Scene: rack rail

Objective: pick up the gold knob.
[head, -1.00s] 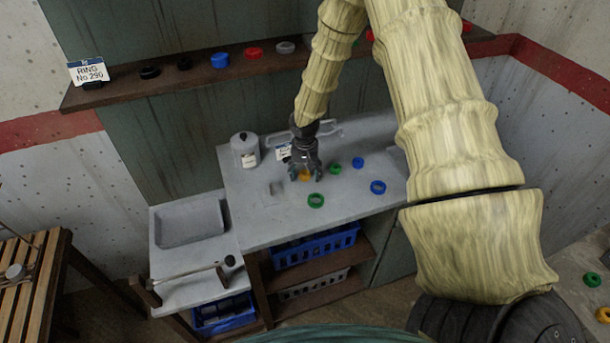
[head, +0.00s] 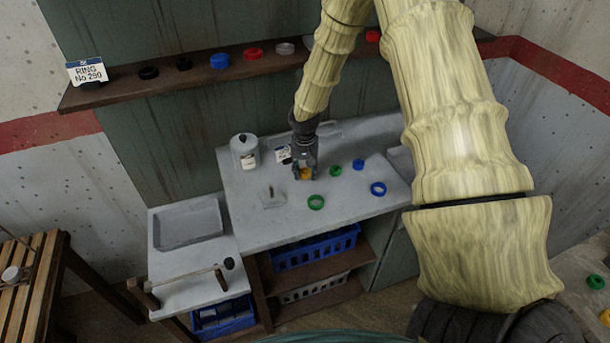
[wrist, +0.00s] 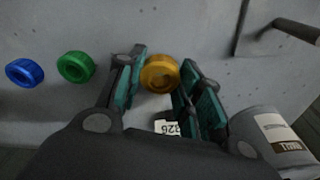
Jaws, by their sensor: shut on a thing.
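The gold knob (wrist: 160,74) is a round, gold-coloured piece with a ring-like face. It sits between the two teal-padded fingers of my gripper (wrist: 158,88) in the wrist view. In the head view the gold knob (head: 304,173) shows at the tips of my gripper (head: 304,166), over the grey worktop (head: 255,225). My gripper is shut on the gold knob. I cannot tell whether the knob is lifted clear of the worktop.
Green rings (head: 316,202) and blue rings (head: 378,188) lie to the right on the worktop. A grey canister (head: 244,151) and a small label card (head: 284,153) stand left of my gripper. Above runs a wooden shelf (head: 120,92) with several coloured rings.

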